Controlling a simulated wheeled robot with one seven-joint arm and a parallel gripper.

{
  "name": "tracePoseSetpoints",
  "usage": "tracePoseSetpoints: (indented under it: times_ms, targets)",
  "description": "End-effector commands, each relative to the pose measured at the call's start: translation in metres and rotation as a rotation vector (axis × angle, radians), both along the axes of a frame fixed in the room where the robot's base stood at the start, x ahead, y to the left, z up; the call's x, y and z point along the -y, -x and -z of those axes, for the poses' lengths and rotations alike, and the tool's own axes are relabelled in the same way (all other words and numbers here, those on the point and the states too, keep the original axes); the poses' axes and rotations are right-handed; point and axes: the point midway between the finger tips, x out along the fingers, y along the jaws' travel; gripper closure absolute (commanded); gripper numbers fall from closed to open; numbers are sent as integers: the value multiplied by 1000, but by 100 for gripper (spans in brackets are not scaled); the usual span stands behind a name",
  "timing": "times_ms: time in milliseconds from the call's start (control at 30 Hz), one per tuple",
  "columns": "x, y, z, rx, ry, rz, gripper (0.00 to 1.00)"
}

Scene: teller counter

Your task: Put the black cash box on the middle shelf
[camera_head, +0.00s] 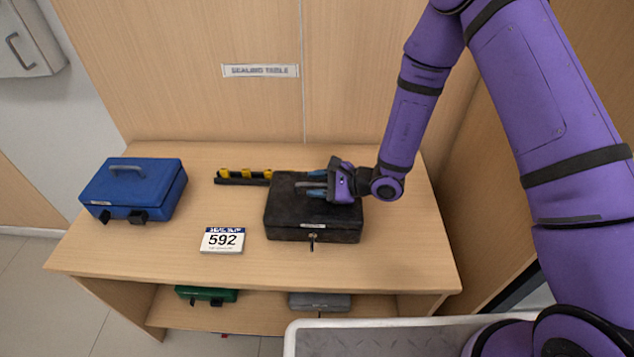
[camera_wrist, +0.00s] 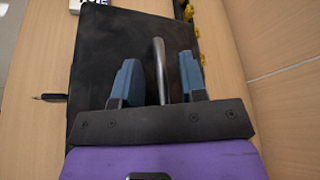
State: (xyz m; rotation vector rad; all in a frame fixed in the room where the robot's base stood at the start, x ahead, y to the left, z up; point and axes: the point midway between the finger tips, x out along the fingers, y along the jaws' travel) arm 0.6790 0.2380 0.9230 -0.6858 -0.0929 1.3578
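The black cash box (camera_head: 312,228) sits on the wooden tabletop, right of centre, with a key in its front lock. It fills much of the wrist view (camera_wrist: 95,60), where its grey bar handle (camera_wrist: 160,65) shows. My gripper (camera_head: 314,184) is over the box lid. In the wrist view its two blue fingers (camera_wrist: 160,82) stand apart, one on each side of the handle, with gaps between them and it. The shelf (camera_head: 255,310) below the tabletop shows only in part, at the front. Whether it is the middle one cannot be told.
A blue cash box (camera_head: 130,187) stands at the table's left. A card reading 592 (camera_head: 222,240) and a black rack with yellow pieces (camera_head: 243,176) lie near the black box. Green (camera_head: 207,295) and grey (camera_head: 320,302) boxes sit on the lower shelf. My tray edge is at bottom right.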

Motion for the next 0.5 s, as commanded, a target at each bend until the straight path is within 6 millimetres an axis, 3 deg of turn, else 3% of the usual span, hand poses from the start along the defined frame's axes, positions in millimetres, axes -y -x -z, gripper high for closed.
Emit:
tracePoseSetpoints:
  times_ms: [267,500]
  targets:
    - [4,0,-2,1,0,2,61]
    - [36,8,-12,1,1,5,61]
